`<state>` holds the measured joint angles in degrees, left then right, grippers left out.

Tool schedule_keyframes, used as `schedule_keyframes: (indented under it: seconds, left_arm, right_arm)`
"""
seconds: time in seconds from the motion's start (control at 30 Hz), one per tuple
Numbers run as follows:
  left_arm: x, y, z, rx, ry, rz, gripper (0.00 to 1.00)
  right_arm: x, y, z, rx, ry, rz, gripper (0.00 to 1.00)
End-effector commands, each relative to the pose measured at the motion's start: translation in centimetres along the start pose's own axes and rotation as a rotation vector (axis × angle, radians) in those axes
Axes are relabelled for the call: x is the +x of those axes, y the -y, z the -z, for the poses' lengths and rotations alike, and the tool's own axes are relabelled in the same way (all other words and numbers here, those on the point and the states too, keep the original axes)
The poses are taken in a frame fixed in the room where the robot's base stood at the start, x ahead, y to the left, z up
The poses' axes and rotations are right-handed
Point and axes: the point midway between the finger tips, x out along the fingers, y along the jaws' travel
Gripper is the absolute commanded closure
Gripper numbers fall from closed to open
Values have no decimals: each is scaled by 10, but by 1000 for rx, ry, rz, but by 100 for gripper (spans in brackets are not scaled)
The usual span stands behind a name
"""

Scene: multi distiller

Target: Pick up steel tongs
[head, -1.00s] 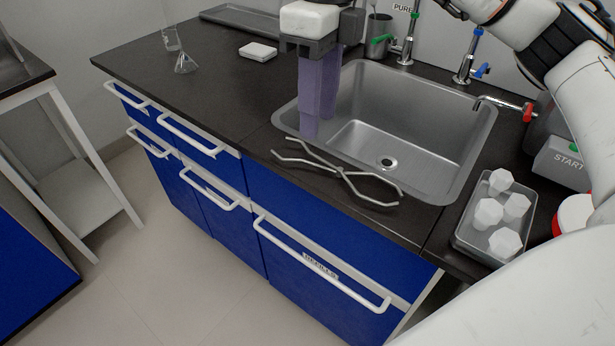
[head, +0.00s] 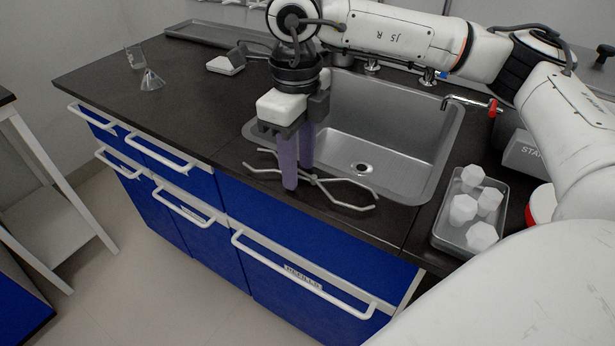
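The steel tongs (head: 313,180) lie on the black counter along the front edge of the sink, crossed at their pivot with the arms spread. My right gripper (head: 297,180) points down at the tongs, just left of the pivot. Its two purple fingers are apart, one nearer and one farther back. The near finger hides a piece of the tongs. Whether either finger touches them cannot be told. My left gripper is out of the picture.
The steel sink (head: 440,150) is open right behind the tongs. A metal tray (head: 447,238) with several white pieces stands to the right. A glass flask (head: 151,80) and a white block (head: 226,65) stand at the back left. The left counter is mostly clear.

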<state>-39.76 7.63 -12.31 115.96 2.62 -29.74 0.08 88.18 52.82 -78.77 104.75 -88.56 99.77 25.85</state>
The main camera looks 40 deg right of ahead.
Motion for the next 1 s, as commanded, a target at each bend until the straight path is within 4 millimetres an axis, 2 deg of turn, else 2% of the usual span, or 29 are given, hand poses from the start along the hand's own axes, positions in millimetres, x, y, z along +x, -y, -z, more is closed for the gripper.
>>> schedule_keyframes:
  seconds: [0.17,0.3,0.4,0.73,0.87,1.0]
  left_arm:
    - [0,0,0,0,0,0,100]
    - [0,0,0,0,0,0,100]
    - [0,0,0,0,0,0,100]
    - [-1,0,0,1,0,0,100]
    - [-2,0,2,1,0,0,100]
    - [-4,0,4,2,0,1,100]
  right_arm:
    - [0,0,0,0,0,0,64]
    - [0,0,0,0,1,0,88]
    - [0,0,0,0,1,0,100]
    - [-6,0,-1,0,4,0,100]
    - [-26,0,-1,-1,5,-1,100]
    - [-56,-1,-1,-2,6,-1,100]
